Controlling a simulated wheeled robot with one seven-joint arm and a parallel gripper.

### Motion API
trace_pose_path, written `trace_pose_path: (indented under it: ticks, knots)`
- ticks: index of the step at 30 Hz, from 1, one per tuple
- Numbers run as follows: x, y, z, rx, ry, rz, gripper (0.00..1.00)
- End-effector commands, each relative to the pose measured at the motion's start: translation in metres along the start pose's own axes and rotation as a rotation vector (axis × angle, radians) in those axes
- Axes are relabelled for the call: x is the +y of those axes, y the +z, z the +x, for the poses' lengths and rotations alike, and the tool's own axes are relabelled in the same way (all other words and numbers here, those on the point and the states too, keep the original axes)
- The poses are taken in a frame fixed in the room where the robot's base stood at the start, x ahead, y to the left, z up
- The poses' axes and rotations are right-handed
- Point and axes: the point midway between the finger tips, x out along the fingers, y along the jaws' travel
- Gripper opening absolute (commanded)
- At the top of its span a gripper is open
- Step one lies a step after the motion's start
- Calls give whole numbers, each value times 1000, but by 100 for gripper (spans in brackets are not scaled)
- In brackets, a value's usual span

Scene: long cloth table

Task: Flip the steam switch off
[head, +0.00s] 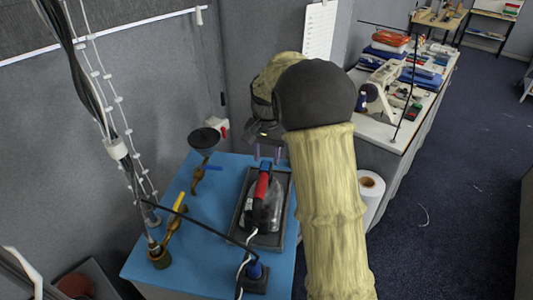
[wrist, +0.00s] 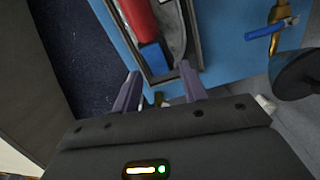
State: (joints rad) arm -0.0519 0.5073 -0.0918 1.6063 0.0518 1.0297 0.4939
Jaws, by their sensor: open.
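A small white box with a red part (head: 223,129), possibly the steam switch, sits by the grey wall at the back of the blue table; whether it is on or off cannot be told. A whitish piece (wrist: 265,103) shows just beyond my gripper's body in the wrist view. An iron with a red and blue handle (head: 262,188) rests in a dark tray (head: 286,211); its handle also shows in the wrist view (wrist: 139,18). My gripper (head: 268,153) is open and empty near the tray's far end, right of the box. Its two purple fingers (wrist: 163,88) are apart.
A brass valve with a blue lever (head: 205,178) and one with a yellow lever (head: 173,222) stand on the blue table (head: 160,262). A black round dish (head: 205,138) is near the wall. Cables hang at left. A paper roll (head: 371,192) stands right of my arm.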

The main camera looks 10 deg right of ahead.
Motion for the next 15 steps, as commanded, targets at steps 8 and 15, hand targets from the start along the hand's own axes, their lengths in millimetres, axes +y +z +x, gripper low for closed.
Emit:
trace_pose_path:
  ticks: [8, 15]
  knots:
    - [0, 0, 0, 0, 0, 0, 10]
    - [0, 0, 1, 8, -1, 1, 0]
